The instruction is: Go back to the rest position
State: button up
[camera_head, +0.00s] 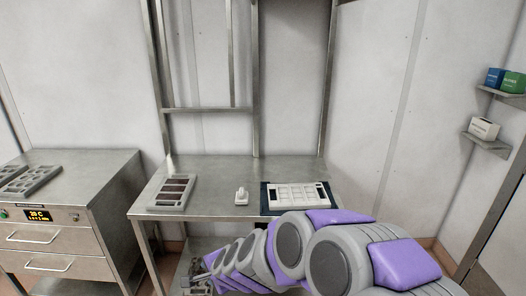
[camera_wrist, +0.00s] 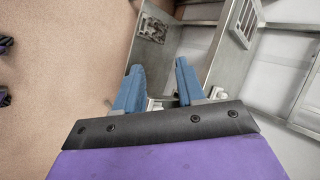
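My gripper (camera_wrist: 158,72) shows in the wrist view with its two blue fingers spread apart. No object shows held between the fingertips. In the head view my arm reaches from the lower right towards the left, low in front of the steel table (camera_head: 215,171). My gripper's fingertips cannot be made out clearly there. In the wrist view the fingers point towards the lower shelf (camera_wrist: 182,48), and brown floor lies to the left.
On the table are a mould with dark cavities (camera_head: 172,191), a small white piece (camera_head: 241,197) and a white mould (camera_head: 297,195) on a dark mat. A steel drawer cabinet (camera_head: 60,225) stands left. Wall shelves (camera_head: 487,143) hold boxes. A grey mould (camera_wrist: 153,29) lies on the lower shelf.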

jog(key=s+d+r+n+g+h, duration=0.2)
jog(key=s+d+r+n+g, duration=0.1)
jog(key=s+d, duration=1.1)
jog(key=s+d+r+n+g+h, duration=0.3)
jog(key=s+d+n, duration=0.4)
jog(key=s+d, duration=0.7)
jog(key=s+r+g, duration=0.1)
jog(key=s+g, duration=0.1)
jog(key=s, duration=0.3)
jog(key=shift+s+r+n+h, duration=0.2)
jog(key=shift+n+h, duration=0.1)
